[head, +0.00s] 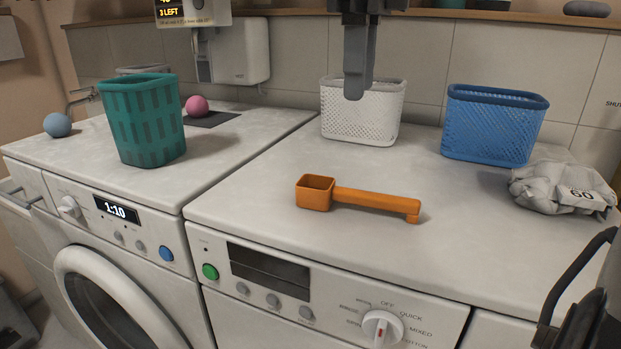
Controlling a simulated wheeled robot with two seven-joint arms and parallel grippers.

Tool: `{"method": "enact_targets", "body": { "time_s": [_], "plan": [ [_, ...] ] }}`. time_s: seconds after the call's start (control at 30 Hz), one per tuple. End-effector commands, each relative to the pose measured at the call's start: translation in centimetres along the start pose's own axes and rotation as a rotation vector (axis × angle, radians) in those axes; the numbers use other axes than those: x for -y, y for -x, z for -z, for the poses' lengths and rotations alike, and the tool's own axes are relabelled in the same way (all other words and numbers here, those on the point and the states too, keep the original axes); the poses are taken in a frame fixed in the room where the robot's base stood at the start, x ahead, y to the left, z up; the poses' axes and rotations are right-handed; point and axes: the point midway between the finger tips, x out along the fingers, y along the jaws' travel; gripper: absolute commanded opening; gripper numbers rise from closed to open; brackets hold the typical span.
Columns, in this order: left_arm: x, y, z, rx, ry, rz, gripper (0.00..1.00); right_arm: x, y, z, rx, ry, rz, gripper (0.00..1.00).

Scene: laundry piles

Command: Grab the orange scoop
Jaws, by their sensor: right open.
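The orange scoop (362,199) lies on the white top of the right-hand machine, near its front. Its square cup is at the left and its handle runs right to a turned-down end. My right gripper (358,88) hangs from the top of the head view, pointing down, in front of the white basket in the picture. It is open, seen nearly edge-on, with nothing visible between its fingers. It is above and behind the scoop in the picture, apart from it. My left gripper is not in view.
A white basket (388,118) and a blue basket (492,128) stand at the back. A grey bundle (562,188) marked 60 lies at right. On the left machine stand a green basket (143,122), a blue ball (57,125) and a pink ball (197,106). The surface around the scoop is clear.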

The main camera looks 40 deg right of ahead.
Motion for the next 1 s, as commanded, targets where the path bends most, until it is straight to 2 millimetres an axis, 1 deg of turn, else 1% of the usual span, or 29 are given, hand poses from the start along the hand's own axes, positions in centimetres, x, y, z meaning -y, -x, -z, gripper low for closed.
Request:
{"method": "enact_targets", "body": {
  "time_s": [0.03,0.1,0.2,0.33,0.43,0.67,0.8,0.9,1.0],
  "plan": [
    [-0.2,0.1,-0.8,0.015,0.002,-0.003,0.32,0.0,-1.2,0.1,-0.004,0.002,-0.004,0.42],
    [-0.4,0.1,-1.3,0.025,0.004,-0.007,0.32,0.0,-2.7,0.1,-0.003,0.002,-0.006,0.42],
    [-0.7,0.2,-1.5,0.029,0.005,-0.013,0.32,0.0,-4.9,0.0,-0.002,0.001,-0.007,0.42],
    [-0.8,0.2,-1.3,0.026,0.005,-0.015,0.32,0.0,-7.4,0.0,-0.001,0.001,-0.007,0.42],
    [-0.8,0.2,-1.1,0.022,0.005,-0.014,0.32,0.0,-8.7,-0.1,0.000,0.000,-0.006,0.42],
    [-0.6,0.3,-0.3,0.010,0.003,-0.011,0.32,0.1,-10.2,-0.2,-0.001,-0.001,-0.007,0.42],
    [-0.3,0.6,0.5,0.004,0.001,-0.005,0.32,0.2,-12.2,-0.6,-0.002,-0.001,-0.009,0.42],
    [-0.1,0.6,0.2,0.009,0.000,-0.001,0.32,0.3,-13.7,-0.6,-0.001,-0.001,-0.008,0.42],
    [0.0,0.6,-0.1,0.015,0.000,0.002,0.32,0.3,-14.5,-0.6,0.002,-0.002,-0.006,0.42]
  ]
}}
